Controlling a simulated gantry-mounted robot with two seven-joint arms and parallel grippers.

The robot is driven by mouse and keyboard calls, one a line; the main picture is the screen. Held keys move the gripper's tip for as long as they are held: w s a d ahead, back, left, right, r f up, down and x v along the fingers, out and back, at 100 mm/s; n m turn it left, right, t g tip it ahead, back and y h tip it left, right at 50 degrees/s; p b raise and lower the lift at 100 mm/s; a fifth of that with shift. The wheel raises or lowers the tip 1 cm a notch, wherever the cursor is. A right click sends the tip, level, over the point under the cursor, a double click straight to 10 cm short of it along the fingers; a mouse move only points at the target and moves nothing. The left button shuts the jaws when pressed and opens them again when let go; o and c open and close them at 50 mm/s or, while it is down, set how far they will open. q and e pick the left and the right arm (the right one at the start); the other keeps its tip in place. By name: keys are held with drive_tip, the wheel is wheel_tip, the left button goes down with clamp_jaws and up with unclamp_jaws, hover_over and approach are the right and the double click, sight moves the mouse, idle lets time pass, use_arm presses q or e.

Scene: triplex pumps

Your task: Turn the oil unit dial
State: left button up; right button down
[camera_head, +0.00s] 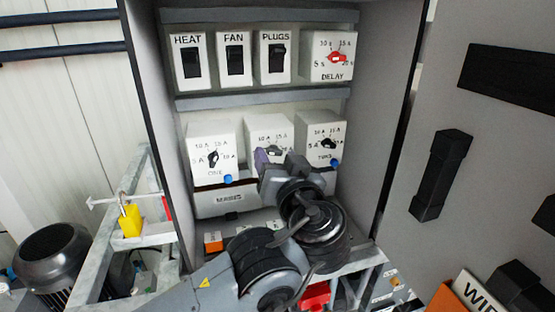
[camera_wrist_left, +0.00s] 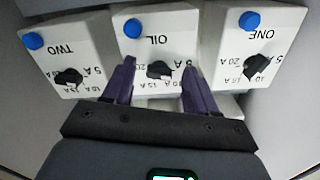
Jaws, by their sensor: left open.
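The oil unit is the white middle box (camera_head: 268,124) in the lower row of the cabinet. It also shows upside down in the left wrist view (camera_wrist_left: 155,20), with the label OIL and a blue button. Its black dial (camera_wrist_left: 160,70) has a scale in amperes around it. My left gripper (camera_wrist_left: 160,66) is open, with one purple finger on each side of the dial. I cannot tell whether the fingers touch it. In the head view my left gripper (camera_head: 280,162) hides the lower part of the oil unit. My right gripper is not in view.
Unit ONE (camera_head: 210,135) and unit TWO (camera_head: 322,123) stand close on either side. Above is a shelf with the HEAT (camera_head: 188,60), FAN (camera_head: 234,58) and PLUGS (camera_head: 276,55) switches and the DELAY unit (camera_head: 332,55). Cabinet side walls bound the space.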

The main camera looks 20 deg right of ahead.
use_arm(q)
drive_tip(key=c, duration=1.1)
drive_tip(key=shift+o, duration=0.2)
